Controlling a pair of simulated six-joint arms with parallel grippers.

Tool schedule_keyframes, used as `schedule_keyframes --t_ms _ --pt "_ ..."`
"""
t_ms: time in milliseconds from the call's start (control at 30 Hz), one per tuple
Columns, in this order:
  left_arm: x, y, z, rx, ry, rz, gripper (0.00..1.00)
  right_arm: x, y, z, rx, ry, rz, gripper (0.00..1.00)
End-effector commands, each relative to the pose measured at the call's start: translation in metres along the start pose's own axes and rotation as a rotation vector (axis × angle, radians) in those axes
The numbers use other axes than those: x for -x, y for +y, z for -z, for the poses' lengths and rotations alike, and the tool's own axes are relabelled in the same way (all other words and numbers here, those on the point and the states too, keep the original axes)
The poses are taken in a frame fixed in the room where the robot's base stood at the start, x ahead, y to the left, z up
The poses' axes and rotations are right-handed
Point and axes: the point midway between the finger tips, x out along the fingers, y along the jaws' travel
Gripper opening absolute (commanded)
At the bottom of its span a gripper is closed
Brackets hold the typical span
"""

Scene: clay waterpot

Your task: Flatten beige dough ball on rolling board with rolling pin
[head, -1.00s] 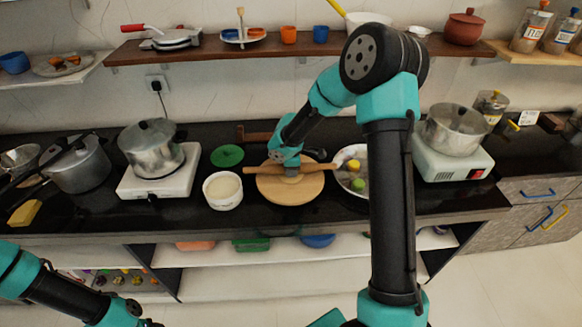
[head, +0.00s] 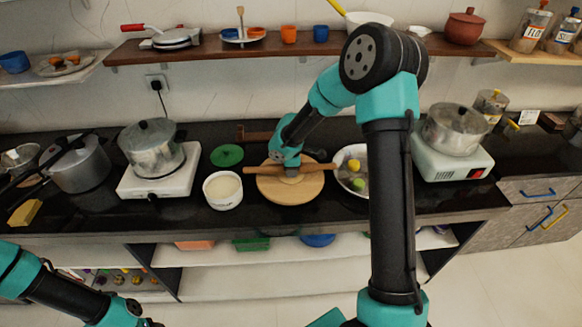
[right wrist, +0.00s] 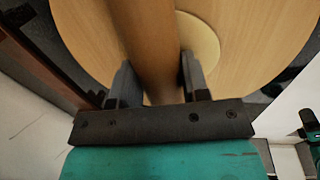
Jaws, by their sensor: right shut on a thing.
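The round wooden rolling board (head: 290,195) lies on the black counter. The wooden rolling pin (head: 262,170) lies across it from left to right. My right gripper (head: 292,176) is shut on the middle of the pin from above. In the right wrist view the pin (right wrist: 148,45) runs between the two fingers (right wrist: 152,85), over the board (right wrist: 260,25). The beige dough (right wrist: 203,42) shows there as a pale, flat disc under the pin, which hides part of it. The dough is not clear in the head view. My left arm is at the lower left, its gripper out of frame.
A white bowl (head: 222,203) and a green disc (head: 227,155) stand left of the board. A plate with green and yellow items (head: 341,175) is close on its right, partly behind my arm. A pot on a white stove (head: 157,186) stands further left. A shelf (head: 215,50) runs above.

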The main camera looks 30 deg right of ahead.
Motion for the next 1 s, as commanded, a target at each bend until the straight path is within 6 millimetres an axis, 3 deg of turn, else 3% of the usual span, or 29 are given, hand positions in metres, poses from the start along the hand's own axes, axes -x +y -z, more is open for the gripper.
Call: schedule_keyframes --t_ms 1000 --pt "0.0 0.0 0.0 0.0 0.0 0.0 0.52 0.05 0.007 0.0 0.0 0.0 -0.001 0.13"
